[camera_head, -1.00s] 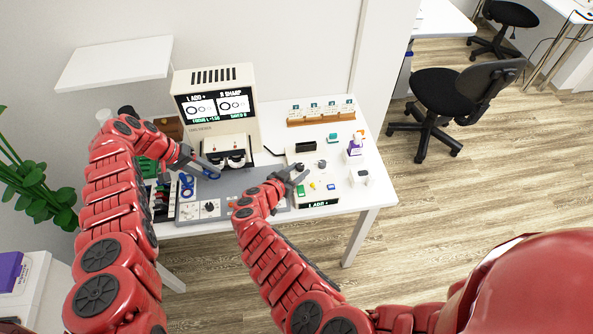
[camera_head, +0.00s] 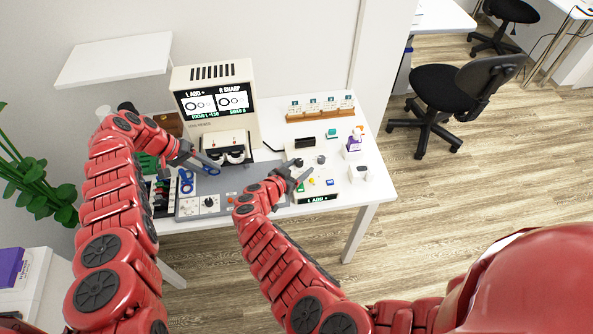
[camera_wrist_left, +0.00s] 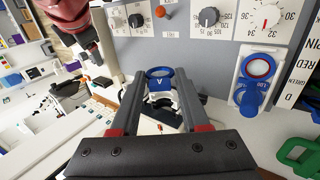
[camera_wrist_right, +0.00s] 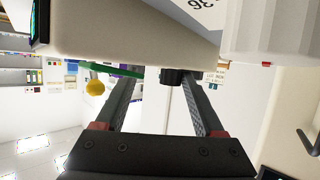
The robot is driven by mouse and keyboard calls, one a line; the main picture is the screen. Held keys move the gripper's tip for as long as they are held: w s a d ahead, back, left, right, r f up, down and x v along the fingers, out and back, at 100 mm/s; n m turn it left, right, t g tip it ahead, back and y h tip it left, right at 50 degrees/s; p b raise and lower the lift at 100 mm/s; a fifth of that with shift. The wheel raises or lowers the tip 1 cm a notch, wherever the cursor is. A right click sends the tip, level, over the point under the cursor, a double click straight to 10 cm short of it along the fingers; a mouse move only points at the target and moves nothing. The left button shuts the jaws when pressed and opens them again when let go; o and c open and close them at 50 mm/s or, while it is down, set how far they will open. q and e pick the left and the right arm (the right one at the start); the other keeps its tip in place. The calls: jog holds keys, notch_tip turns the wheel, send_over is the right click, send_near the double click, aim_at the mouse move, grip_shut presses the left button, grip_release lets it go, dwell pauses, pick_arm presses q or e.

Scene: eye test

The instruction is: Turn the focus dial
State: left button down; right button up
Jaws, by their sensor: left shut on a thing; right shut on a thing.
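The eye-test unit (camera_head: 228,130) has a screen (camera_head: 216,101) with two ring charts and a focus readout. The white control box (camera_head: 330,185) stands to its right, with several dark knobs on top. My right gripper (camera_head: 301,177) is at the box's left part, shut on a dark knob (camera_wrist_right: 174,76), apparently the focus dial. The fingers hide its grip in the head view. My left gripper (camera_head: 203,165) is shut on a blue ring-shaped lens holder (camera_wrist_left: 160,78) marked A, held above the grey panel (camera_wrist_left: 190,53).
A second blue lens holder (camera_head: 187,183) lies at the panel's left. A small dial (camera_head: 209,203) is on the panel's front. A rack of cards (camera_head: 320,112) and a purple-topped bottle (camera_head: 354,145) stand on the right of the white table (camera_head: 370,192). A plant (camera_head: 35,190) is at left.

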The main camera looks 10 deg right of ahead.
jog(key=shift+s+a+f, duration=0.35)
jog(key=shift+s+a, duration=0.35)
jog(key=shift+s, duration=0.1)
jog(key=v, duration=0.3)
jog(key=r+v, duration=0.1)
jog(key=shift+s+d, duration=0.15)
jog(key=shift+d, duration=0.05)
jog(key=shift+s+d+v, duration=0.15)
jog(key=shift+v, duration=1)
jog(key=shift+s+d+v, duration=0.1)
jog(key=shift+d+v, duration=0.05)
jog(key=shift+v, duration=1.05)
jog(key=shift+s+d+v, duration=0.15)
jog(key=shift+v, duration=1)
jog(key=shift+r, duration=0.15)
jog(key=v, duration=0.7)
jog(key=shift+a+r, duration=0.1)
jog(key=shift+a, duration=0.05)
